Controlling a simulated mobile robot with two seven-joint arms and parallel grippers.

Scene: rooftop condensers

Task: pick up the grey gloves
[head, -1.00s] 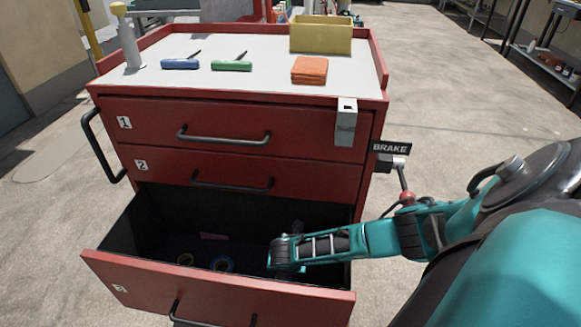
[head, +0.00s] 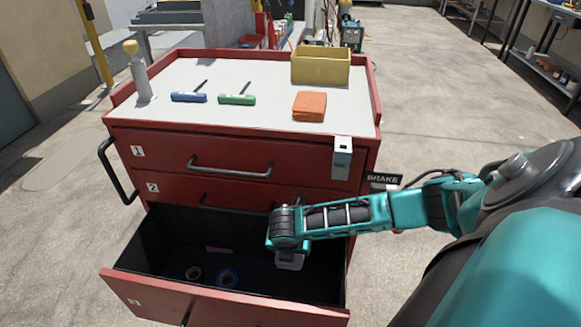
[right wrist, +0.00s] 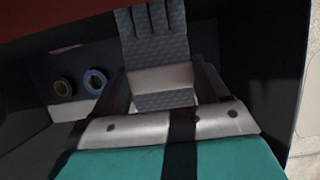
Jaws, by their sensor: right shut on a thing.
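The grey gloves (right wrist: 155,42) show in the right wrist view, with a patterned grey face, fingers pointing away and a pale band across the cuff. My right gripper (right wrist: 164,84) is shut on them at the cuff. In the head view my right gripper (head: 289,261) points down into the open bottom drawer (head: 220,300), at its right side. The gloves are mostly hidden there by my wrist. My left gripper is in neither current view.
In the drawer lie a blue tape roll (head: 227,277), a tan roll (head: 194,273) and a pinkish strip (head: 218,250).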

